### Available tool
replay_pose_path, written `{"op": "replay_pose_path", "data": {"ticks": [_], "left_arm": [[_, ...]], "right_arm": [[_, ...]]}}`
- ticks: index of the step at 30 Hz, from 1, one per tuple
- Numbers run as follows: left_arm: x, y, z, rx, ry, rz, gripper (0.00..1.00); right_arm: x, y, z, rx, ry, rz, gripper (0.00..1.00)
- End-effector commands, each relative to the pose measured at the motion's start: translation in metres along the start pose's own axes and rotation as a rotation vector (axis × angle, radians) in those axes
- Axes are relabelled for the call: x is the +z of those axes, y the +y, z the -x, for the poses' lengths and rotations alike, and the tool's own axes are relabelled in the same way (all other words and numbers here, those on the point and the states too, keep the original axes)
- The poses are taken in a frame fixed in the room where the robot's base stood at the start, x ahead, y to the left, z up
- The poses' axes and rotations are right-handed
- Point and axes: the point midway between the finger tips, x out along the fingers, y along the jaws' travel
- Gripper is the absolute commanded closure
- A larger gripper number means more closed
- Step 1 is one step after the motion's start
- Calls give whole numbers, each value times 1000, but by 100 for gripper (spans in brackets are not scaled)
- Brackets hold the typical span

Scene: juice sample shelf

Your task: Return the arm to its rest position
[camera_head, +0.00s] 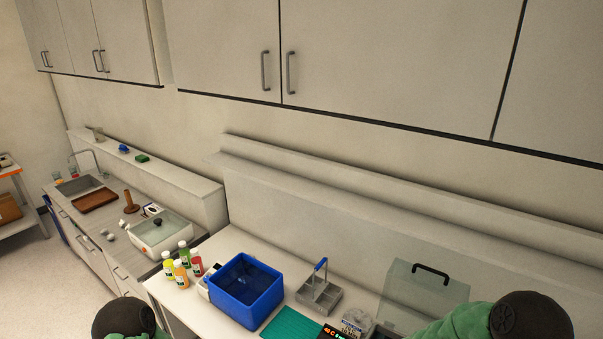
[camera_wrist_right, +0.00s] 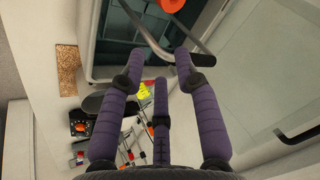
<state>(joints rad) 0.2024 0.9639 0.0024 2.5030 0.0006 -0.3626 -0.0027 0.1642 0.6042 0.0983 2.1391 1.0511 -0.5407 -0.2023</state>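In the head view, part of my left arm (camera_head: 125,318) shows at the bottom edge, left of centre; its gripper is out of the picture. My right arm (camera_head: 530,318) shows at the bottom right, and its gripper is also outside that view. In the right wrist view, my right gripper (camera_wrist_right: 160,65) has its purple padded fingers spread, with nothing held between them. A bent metal bar (camera_wrist_right: 145,30) passes close beyond the fingertips; I cannot tell whether they touch it.
Several juice bottles (camera_head: 181,273) stand left of a blue bin (camera_head: 262,308) on the white counter. A metal caddy (camera_head: 320,292), a green mat (camera_head: 292,325) and a clear box with a black handle (camera_head: 430,288) stand rightward. Wall cabinets (camera_head: 390,60) hang above.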

Motion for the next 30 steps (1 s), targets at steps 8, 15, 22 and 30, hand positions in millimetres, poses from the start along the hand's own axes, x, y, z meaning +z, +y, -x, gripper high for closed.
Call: {"op": "replay_pose_path", "data": {"ticks": [8,15,22,30], "left_arm": [[0,0,0,0,0,0,60],[0,0,0,0,0,0,60],[0,0,-1,0,0,0,60],[-1,-17,-48,0,-1,0,60]], "right_arm": [[124,75,-22,-35,-287,380,68],[216,137,-2,-95,-551,617,68],[275,184,30,-152,-756,759,68],[289,190,-16,-158,-732,763,68]]}}
